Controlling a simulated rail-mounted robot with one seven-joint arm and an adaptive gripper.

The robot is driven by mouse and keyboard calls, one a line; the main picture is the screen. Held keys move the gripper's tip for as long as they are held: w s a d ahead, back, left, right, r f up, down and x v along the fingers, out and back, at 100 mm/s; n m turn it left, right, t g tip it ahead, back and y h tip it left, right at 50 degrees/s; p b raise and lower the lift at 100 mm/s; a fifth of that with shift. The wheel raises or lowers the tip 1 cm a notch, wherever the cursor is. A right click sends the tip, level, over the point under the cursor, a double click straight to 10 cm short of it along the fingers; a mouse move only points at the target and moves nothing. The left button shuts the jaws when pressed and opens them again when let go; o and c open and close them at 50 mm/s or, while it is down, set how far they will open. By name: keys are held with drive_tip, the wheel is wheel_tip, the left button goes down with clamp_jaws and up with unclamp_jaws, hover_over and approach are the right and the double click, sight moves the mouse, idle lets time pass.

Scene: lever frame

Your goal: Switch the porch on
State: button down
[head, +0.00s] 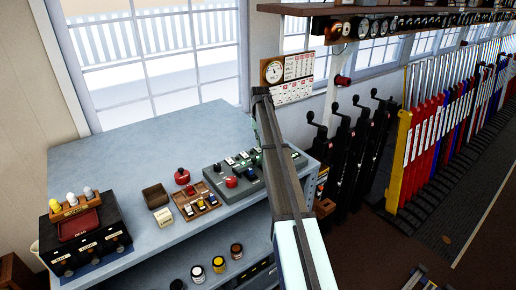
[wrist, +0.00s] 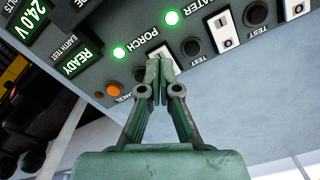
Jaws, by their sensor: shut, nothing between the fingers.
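In the wrist view, the PORCH label (wrist: 146,37) is beside a white rocker switch (wrist: 158,51). My gripper (wrist: 159,76) is shut and empty, its fingertips right at this rocker and covering part of it. I cannot tell whether they touch it. A green lamp (wrist: 119,52) and another green lamp (wrist: 171,18) glow on either side of the PORCH label.
Black cranked levers (head: 345,140) rise at right.

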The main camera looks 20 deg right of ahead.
sight(260, 150)
drive_tip(key=shift+r+p, duration=0.9)
drive_tip(key=shift+r, duration=1.35)
drive_tip(key=shift+d+f, duration=0.1)
